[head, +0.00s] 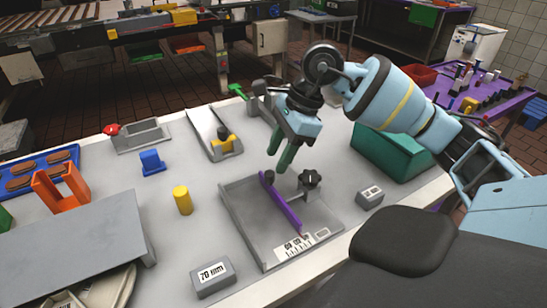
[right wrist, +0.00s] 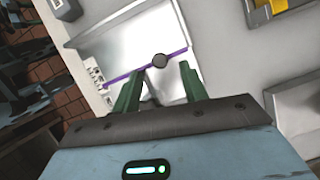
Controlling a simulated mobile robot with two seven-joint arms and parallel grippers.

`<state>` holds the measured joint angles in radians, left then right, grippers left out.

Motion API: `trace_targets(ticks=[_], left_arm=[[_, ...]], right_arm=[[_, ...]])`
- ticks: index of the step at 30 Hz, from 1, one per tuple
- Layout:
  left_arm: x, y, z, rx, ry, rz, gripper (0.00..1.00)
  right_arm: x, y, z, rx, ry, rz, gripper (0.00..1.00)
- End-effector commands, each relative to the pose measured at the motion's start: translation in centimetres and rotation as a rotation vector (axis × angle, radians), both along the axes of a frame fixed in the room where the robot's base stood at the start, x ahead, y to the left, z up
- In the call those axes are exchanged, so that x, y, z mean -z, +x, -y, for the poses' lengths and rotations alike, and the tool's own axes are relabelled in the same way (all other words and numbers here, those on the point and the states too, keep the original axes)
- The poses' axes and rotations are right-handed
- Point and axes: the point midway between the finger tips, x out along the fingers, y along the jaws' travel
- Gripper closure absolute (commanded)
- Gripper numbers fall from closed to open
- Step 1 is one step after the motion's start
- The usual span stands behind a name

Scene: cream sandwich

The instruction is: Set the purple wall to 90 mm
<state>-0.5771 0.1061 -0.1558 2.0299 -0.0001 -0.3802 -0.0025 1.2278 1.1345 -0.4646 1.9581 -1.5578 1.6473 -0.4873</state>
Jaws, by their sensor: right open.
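The purple wall (head: 287,210) stands across a grey metal tray (head: 240,218), with a dark round knob (head: 269,177) at its far end. A black star knob (head: 310,179) sits at the tray's right side. A printed scale (head: 293,246) lies at the tray's near edge; its reading is too small to tell. My right gripper (head: 276,163) is open and empty, pointing down above the wall's far end. In the right wrist view, the purple wall (right wrist: 115,80) and its round knob (right wrist: 160,60) show just beyond the open fingers (right wrist: 158,72). My left gripper is not in view.
A block marked 70 mm (head: 212,280) stands left of the tray's near corner, and a smaller labelled block (head: 370,197) stands right. A yellow cylinder (head: 182,200) is at left. A green bin (head: 390,153) stands behind right.

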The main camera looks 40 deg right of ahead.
Motion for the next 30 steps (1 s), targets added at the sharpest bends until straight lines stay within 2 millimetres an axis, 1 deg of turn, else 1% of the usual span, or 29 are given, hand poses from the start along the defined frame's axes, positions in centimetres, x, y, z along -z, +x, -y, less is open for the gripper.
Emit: trace_targets(ticks=[1, 3, 7, 12, 27, 29, 30], left_arm=[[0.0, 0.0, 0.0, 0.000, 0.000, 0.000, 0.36], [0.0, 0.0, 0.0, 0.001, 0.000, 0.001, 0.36], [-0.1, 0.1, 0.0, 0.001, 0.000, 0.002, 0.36], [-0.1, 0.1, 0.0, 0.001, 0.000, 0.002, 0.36], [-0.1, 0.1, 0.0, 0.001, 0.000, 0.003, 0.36], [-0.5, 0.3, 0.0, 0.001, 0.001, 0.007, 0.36], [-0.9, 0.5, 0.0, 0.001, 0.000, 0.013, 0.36]], right_arm=[[-0.9, -0.1, 0.3, 0.001, 0.000, 0.003, 0.57], [-1.7, -0.2, 0.6, 0.001, 0.000, 0.003, 0.57], [-2.8, -0.4, 1.1, 0.002, 0.000, 0.002, 0.57], [-3.3, -0.6, 1.2, 0.000, 0.000, 0.000, 0.57], [-3.3, -0.6, 1.2, 0.000, 0.001, 0.000, 0.57], [-3.7, -0.6, 1.2, 0.000, 0.000, 0.005, 0.57], [-4.4, -0.6, 1.2, 0.000, 0.000, 0.011, 0.57]])
